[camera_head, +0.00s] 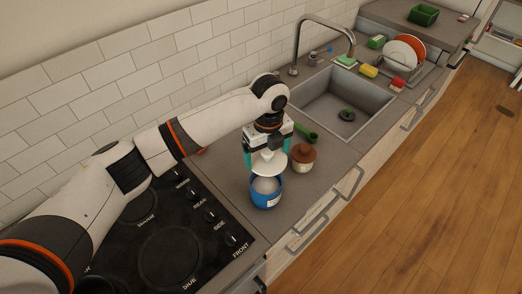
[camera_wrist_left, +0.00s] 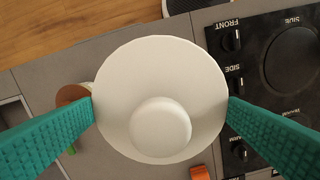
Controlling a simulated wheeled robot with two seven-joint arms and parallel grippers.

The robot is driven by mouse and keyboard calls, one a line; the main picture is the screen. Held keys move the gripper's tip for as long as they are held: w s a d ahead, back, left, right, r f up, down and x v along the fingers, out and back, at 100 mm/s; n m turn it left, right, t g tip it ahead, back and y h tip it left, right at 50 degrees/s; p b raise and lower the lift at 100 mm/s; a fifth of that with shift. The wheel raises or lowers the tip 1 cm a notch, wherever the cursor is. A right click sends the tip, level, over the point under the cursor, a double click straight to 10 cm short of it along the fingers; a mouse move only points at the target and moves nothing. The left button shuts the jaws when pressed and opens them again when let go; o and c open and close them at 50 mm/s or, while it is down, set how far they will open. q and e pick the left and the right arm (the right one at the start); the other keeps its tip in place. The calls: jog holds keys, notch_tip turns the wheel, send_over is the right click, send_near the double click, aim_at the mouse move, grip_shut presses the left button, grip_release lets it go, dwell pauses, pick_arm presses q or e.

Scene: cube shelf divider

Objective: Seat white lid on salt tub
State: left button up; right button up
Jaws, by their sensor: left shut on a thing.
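My left gripper (camera_head: 268,152) is shut on the white lid (camera_head: 271,166), a round disc with a knob. The lid is in the air, above and slightly behind the salt tub. In the left wrist view the lid (camera_wrist_left: 160,75) fills the middle, between the teal fingers, knob towards the camera. The salt tub (camera_head: 266,200) is blue, upright and open on the counter, with pale contents showing. A pale rounded edge (camera_wrist_left: 196,6) at the top of the left wrist view is mostly cut off; I cannot tell surely that it is the tub. My right gripper is out of view.
A jar with a brown top (camera_head: 303,158) stands close right of the lid. A green spoon-like thing (camera_head: 308,134) lies behind it. The black hob (camera_head: 165,240) is to the left, the sink (camera_head: 343,105) farther back. The counter's front edge is close to the tub.

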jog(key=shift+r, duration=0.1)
pick_arm(q)
jog(key=shift+r+p, duration=0.2)
jog(key=shift+p, duration=0.35)
notch_tip(320, 180, down, 6)
jog(key=b, duration=0.3)
jog(key=shift+f, duration=0.1)
jog(key=shift+a+f+b, duration=0.1)
jog(key=shift+f+b, duration=0.2)
jog(key=shift+f, duration=0.65)
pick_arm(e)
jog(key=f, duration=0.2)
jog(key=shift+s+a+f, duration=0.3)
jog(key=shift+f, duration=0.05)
pick_arm(q)
jog(key=shift+f+b, duration=0.6)
jog(key=shift+f, duration=0.5)
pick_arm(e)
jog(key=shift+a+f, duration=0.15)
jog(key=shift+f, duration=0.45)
pick_arm(q)
jog(key=o, duration=1)
jog(key=shift+c, duration=0.2)
